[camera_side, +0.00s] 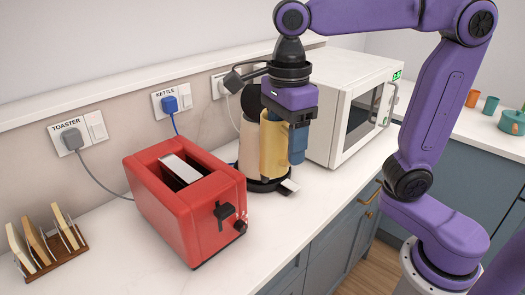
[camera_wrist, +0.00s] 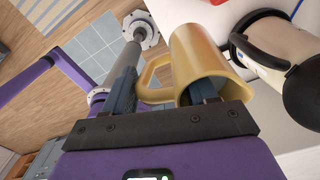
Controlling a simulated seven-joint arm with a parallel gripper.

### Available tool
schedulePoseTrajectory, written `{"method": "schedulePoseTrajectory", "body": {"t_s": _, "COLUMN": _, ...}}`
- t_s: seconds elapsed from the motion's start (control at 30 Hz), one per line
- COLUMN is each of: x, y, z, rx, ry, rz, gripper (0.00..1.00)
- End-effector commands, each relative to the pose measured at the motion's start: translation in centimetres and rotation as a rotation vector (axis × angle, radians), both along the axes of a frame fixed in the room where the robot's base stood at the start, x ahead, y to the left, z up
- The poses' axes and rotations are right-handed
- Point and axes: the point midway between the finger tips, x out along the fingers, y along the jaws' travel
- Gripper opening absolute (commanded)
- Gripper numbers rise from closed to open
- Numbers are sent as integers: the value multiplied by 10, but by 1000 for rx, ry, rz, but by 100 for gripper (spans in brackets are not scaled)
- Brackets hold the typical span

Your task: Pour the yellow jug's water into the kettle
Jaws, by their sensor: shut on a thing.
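The yellow jug (camera_side: 273,148) is in my gripper (camera_side: 297,150), roughly upright beside the kettle in the side view. In the wrist view my gripper (camera_wrist: 163,92) has its fingers at the jug (camera_wrist: 196,50), around the handle side. I cannot tell exactly which part they pinch. The kettle (camera_side: 249,143) is cream with dark parts at its top; it stands behind and left of the jug and is partly hidden by it. The kettle (camera_wrist: 287,45) also shows at the right of the wrist view, with a black handle. No water is visible in either view.
A red toaster (camera_side: 187,205) stands left of the kettle, and a white microwave (camera_side: 350,105) stands close on the right. A black base (camera_side: 262,185) is under the kettle and jug area. A toast rack (camera_side: 47,245) is at far left. The front counter is clear.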

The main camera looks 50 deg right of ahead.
Motion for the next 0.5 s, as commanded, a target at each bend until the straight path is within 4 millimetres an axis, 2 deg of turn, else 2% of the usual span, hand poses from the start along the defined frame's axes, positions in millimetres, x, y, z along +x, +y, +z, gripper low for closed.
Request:
{"method": "schedulePoseTrajectory", "body": {"t_s": 0.03, "x": 13, "y": 4, "z": 4, "rx": 0, "ry": 1, "rz": -25, "gripper": 0}}
{"method": "schedulePoseTrajectory", "body": {"t_s": 0.27, "x": 70, "y": 15, "z": 18, "rx": 2, "ry": 6, "rz": -129, "gripper": 0}}
{"method": "schedulePoseTrajectory", "body": {"t_s": 0.5, "x": 129, "y": 12, "z": 26, "rx": 5, "ry": 11, "rz": -237, "gripper": 0}}
